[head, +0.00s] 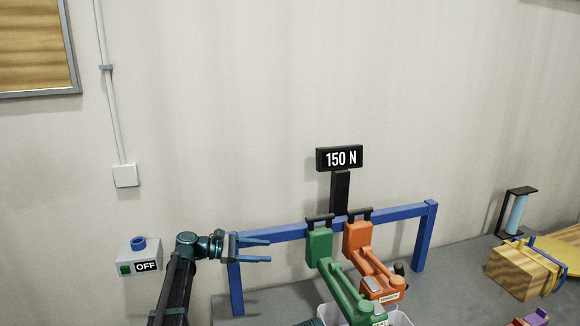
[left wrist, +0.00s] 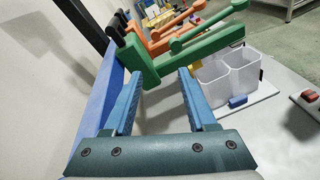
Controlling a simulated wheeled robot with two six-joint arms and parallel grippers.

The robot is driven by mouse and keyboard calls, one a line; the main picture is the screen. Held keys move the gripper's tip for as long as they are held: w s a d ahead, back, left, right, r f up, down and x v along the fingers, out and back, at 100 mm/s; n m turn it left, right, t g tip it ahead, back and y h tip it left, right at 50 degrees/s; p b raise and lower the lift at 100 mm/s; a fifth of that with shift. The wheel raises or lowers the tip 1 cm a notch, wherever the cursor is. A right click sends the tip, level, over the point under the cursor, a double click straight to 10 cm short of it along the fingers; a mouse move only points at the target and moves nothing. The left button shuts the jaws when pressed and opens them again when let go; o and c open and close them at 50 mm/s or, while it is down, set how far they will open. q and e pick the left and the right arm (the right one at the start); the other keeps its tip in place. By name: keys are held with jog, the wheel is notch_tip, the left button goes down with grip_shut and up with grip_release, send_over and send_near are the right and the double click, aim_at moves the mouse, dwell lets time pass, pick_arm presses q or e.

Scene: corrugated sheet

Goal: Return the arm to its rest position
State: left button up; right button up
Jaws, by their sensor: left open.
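My left arm comes up from the bottom left in the head view. Its left gripper (head: 256,249) is open and empty, beside the left end of the blue rail frame (head: 397,215). In the left wrist view the two blue fingers of this gripper (left wrist: 159,90) are apart with nothing between them. Beyond the fingertips is a green hanging tool (head: 319,246), which also shows in the left wrist view (left wrist: 195,53). I cannot tell the exact gap to it. My right gripper is not in view.
An orange tool (head: 357,237) hangs beside the green one, under a "150 N" display (head: 339,158). A white divided container (left wrist: 228,77) stands below. A wall box marked OFF (head: 139,257) is at left. A strapped wooden block (head: 520,270) lies at right.

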pick_arm(q)
jog(key=s+d+f+m+g+y, duration=0.2)
jog(key=s+d+f+m+y, duration=0.25)
jog(key=s, duration=0.45)
jog(key=s+d+f+m+g+y, duration=0.2)
jog(key=s+d+f+m, duration=0.25)
jog(key=s+f, duration=0.3)
jog(key=s+a+f+m+y, duration=0.2)
jog(key=s+m+y, duration=0.3)
jog(key=s, duration=0.4)
jog(key=s+a+f+m+y, duration=0.3)
jog(key=s+a+m+y, duration=0.1)
jog(key=s, duration=0.4)
jog(key=shift+s+f+m+t+y, duration=0.2)
jog(key=shift+s+m+t+y, duration=0.2)
jog(key=shift+m+y, duration=0.4)
jog(key=shift+a+h, duration=0.1)
jog(key=shift+h, duration=0.15)
